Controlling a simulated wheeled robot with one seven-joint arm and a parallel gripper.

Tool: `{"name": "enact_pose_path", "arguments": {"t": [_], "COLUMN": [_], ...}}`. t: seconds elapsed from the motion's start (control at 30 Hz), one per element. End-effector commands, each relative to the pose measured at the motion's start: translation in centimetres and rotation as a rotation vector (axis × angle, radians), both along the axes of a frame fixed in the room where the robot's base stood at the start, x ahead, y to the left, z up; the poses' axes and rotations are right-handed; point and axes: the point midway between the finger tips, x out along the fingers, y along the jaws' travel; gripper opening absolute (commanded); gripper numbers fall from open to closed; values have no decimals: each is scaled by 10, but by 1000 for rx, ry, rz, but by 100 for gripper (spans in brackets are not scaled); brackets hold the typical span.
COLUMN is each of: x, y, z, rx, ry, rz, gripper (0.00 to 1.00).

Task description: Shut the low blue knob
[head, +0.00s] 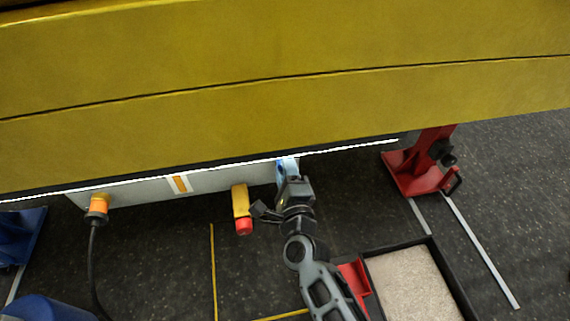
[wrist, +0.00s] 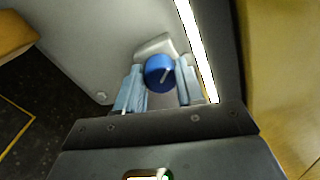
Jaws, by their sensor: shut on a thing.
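The blue knob (wrist: 159,73) sits on the grey panel in the wrist view. In the head view my gripper (head: 287,168) reaches up to the grey panel below the yellow boom. The knob is mostly hidden there behind the fingers.
The yellow boom (head: 280,60) hangs over the panel (head: 140,193). A yellow handle with a red end (head: 242,208) sticks out left of my gripper. An orange plug (head: 98,206) with a black cable is further left. A red stand (head: 415,170) and a black-rimmed tray (head: 432,243) are right.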

Motion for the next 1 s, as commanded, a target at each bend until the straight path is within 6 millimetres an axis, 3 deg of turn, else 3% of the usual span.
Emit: {"name": "enact_pose_path", "arguments": {"t": [1.0], "x": [-1], "y": [0], "z": [0], "rx": [-929], "ry": [-263], "rz": [4], "gripper": [7]}}
